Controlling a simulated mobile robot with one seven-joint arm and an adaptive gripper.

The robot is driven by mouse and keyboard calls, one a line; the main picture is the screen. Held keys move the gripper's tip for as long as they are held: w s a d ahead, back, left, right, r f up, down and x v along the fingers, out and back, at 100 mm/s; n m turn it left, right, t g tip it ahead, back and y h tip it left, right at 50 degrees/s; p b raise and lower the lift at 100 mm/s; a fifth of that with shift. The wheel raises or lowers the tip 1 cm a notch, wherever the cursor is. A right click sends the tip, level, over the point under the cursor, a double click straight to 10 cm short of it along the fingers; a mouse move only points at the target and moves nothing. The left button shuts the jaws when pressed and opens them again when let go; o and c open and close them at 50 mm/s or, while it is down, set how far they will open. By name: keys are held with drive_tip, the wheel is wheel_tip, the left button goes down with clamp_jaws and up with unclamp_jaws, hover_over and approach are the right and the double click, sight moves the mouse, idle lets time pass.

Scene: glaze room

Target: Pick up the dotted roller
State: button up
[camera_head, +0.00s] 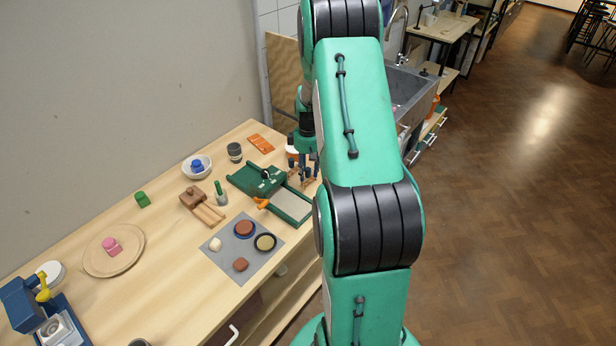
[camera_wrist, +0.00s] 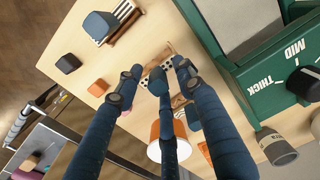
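The dotted roller (camera_wrist: 169,66), pale with dark dots, lies on a small wooden cradle (camera_wrist: 171,47) in the wrist view, partly hidden behind my fingers. My gripper (camera_wrist: 158,75) is above it with its blue-black fingers spread, two at the left and middle and one at the right. I see no clear contact with the roller. In the head view my gripper (camera_head: 308,172) is low over the right end of the wooden table, by the cradle (camera_head: 299,181); the roller itself is too small to make out there.
A green slab device (camera_wrist: 270,80) with a thickness dial stands close beside my gripper. An orange-and-white cup (camera_wrist: 165,150) and a grey cup (camera_wrist: 281,152) are near. A dark blue block (camera_wrist: 100,25) and a dark block (camera_wrist: 68,63) lie on the other side.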

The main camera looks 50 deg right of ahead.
idle(0.4)
clamp_jaws()
drive_tip(key=shift+r, duration=0.15)
drive_tip(key=shift+r, duration=0.85)
drive_tip(key=shift+s+a+r+p, duration=0.1)
drive_tip(key=shift+r+p, duration=0.1)
drive_tip(key=shift+r, duration=0.25)
drive_tip(key=shift+s+a+r+p, duration=0.1)
drive_tip(key=shift+r+p, duration=0.05)
drive_tip(key=shift+r, duration=0.3)
drive_tip(key=s+a+r, duration=0.1)
drive_tip(key=s+a, duration=0.9)
drive_tip(key=s, duration=0.1)
drive_tip(key=shift+s+a+r+p, duration=0.15)
drive_tip(key=shift+s+p, duration=0.15)
drive_tip(key=shift+p, duration=0.15)
